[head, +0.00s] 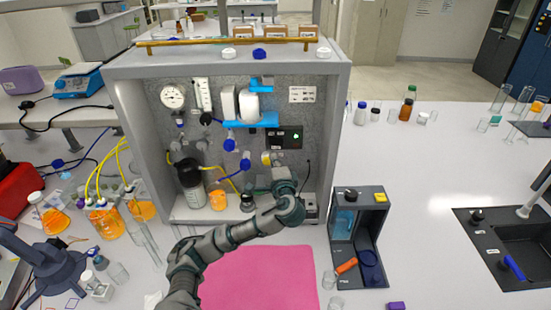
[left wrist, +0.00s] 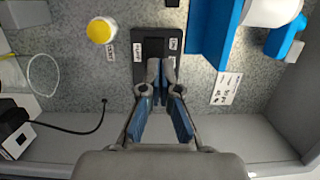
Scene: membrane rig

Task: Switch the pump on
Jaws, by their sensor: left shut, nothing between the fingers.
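A black switch box (head: 284,137) with a small green light is on the grey back panel of the rig (head: 345,130). In the left wrist view the dark box (left wrist: 150,45) with white labels lies behind my fingertips; its switch is not clearly seen. My left gripper (head: 277,166) is just below the box in the head view. In the left wrist view the gripper (left wrist: 161,70) is shut and empty, its tips overlapping the box; contact cannot be told. A grey unit (head: 310,205), perhaps the pump, stands at the rig's lower right. My right gripper is not in view.
A yellow knob (left wrist: 101,31) is beside the box, close to my fingers. A blue shelf (head: 250,121) juts out above. A dark-capped bottle (head: 190,180) and an orange-filled vessel (head: 218,196) stand left inside the rig. A pink mat (head: 265,280) lies in front.

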